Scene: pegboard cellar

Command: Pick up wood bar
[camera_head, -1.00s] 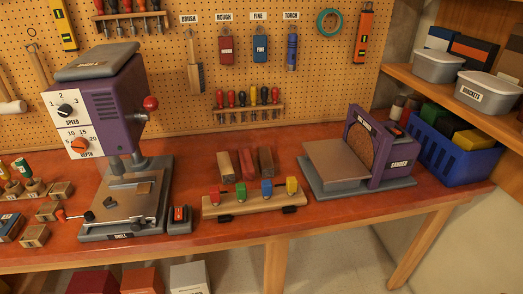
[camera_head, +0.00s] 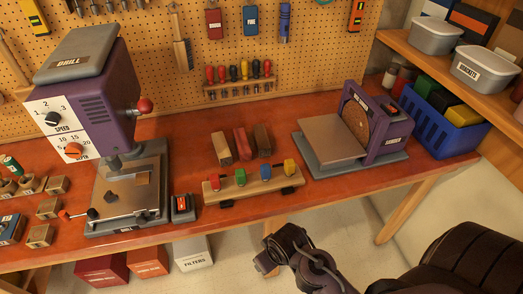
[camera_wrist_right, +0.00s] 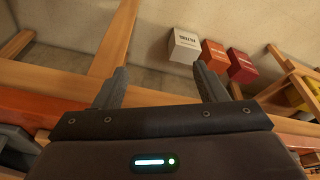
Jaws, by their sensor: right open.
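Three short bars lie side by side on the red-brown workbench (camera_head: 300,135): a light brown wood bar (camera_head: 222,150), a red bar (camera_head: 242,145) and a darker brown bar (camera_head: 262,141). They lie behind a low wooden rack with coloured blocks (camera_head: 252,187). My right gripper (camera_wrist_right: 160,88) is open and empty in the wrist view, with floor and bench legs beyond its fingers. In the head view my dark right arm (camera_head: 315,262) is low in front of the bench, apart from the bars. My left gripper is not in view.
A purple drill press (camera_head: 88,105) stands left of the bars and a purple disc sander (camera_head: 368,120) stands right. A blue crate (camera_head: 440,125) sits at the bench's right end. Labelled boxes (camera_head: 193,255) stand on the floor under the bench.

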